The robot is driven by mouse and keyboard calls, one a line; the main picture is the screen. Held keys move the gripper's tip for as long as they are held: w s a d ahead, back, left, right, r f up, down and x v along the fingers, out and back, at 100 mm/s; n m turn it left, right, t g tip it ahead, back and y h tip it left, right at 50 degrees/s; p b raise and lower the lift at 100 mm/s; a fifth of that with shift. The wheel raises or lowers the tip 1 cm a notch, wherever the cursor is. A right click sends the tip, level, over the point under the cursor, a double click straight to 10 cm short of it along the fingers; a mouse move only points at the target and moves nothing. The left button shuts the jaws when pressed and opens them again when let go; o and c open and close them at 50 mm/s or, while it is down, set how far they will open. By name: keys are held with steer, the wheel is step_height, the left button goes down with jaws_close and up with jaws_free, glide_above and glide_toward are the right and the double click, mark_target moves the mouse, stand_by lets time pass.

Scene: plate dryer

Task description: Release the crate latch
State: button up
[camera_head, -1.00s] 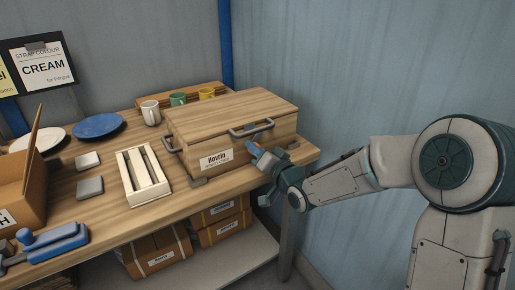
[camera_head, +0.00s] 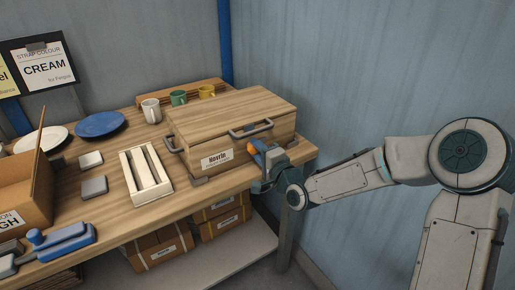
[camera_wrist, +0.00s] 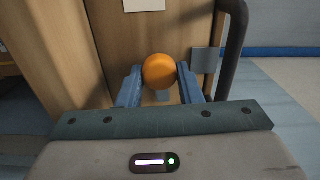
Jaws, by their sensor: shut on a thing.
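The wooden crate (camera_head: 240,117) stands at the right end of the bench with its lid down. Its front bears a white label (camera_head: 217,160) and a grey bar handle (camera_head: 251,129). The latch's round orange knob (camera_head: 256,145) is at the crate's front; in the wrist view the knob (camera_wrist: 159,70) sits between my two blue fingers. My gripper (camera_wrist: 159,82) is shut on this knob, close to the crate's wooden face. A small grey plate (camera_wrist: 206,60) shows right of the knob. The latch's parts behind the knob are mostly hidden.
Several mugs (camera_head: 179,98) stand behind the crate. A white slotted rack (camera_head: 145,175), plates (camera_head: 98,125) and an open cardboard box (camera_head: 22,190) are to the left. The wall (camera_head: 390,80) is behind on the right. Boxes (camera_head: 160,248) sit on the shelf below.

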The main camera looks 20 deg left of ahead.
steer(key=shift+m, duration=0.3)
stand_by(0.4)
steer(key=o, duration=0.9)
steer(key=shift+d, duration=0.1)
steer(key=p+v, duration=0.1)
steer(key=v, duration=1.2)
steer(key=shift+s+d, duration=0.2)
steer(key=shift+s, duration=0.1)
